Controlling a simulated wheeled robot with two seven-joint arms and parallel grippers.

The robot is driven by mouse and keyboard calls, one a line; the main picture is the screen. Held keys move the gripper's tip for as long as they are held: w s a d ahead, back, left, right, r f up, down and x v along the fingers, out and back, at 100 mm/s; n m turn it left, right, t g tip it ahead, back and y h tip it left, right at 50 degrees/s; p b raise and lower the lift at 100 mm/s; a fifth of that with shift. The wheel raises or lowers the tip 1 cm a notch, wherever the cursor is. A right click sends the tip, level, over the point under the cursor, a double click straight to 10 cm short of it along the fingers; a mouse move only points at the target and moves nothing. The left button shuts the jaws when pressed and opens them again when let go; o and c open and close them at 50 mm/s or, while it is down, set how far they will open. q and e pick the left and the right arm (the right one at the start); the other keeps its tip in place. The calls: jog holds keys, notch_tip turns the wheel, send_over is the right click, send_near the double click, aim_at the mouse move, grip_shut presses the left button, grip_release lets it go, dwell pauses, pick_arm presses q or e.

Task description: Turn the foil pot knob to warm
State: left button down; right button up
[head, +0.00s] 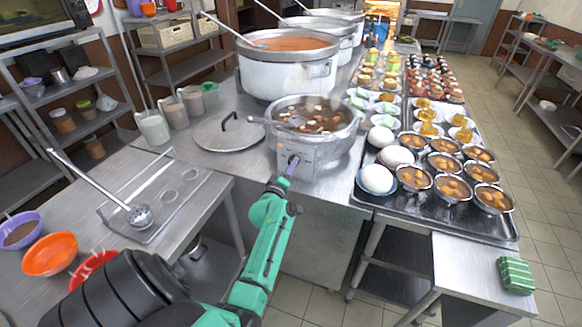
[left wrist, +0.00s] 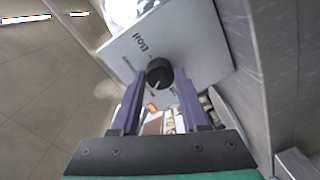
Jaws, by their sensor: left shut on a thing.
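The nearest pot (head: 340,146), silvery and holding brown soup with pale chunks, stands on the steel counter. A control box (head: 311,155) is on its front side. In the left wrist view, the box's pale grey panel (left wrist: 188,45) carries the word "Boil" and other lettering partly hidden by my fingers. A round black knob (left wrist: 159,71) with a light pointer mark sits on that panel. My left gripper (head: 291,166), with purple fingers, is shut on the knob, one finger on each side. My right gripper is out of view.
A round lid (head: 229,131) with a dark handle lies left of the pot. A larger white pot (head: 287,76) stands behind it. Trays of bowls and eggs (head: 376,178) are close on the right. A ladle (head: 139,216) rests on the left table.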

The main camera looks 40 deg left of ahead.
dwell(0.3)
pick_arm(q)
jog(key=shift+c, duration=2)
grip_release()
jog(key=shift+w, duration=0.1)
jog(key=p+v, duration=0.5)
jog(key=v, duration=0.9)
jog(key=shift+s+p, duration=0.35)
jog(key=shift+p, duration=0.05)
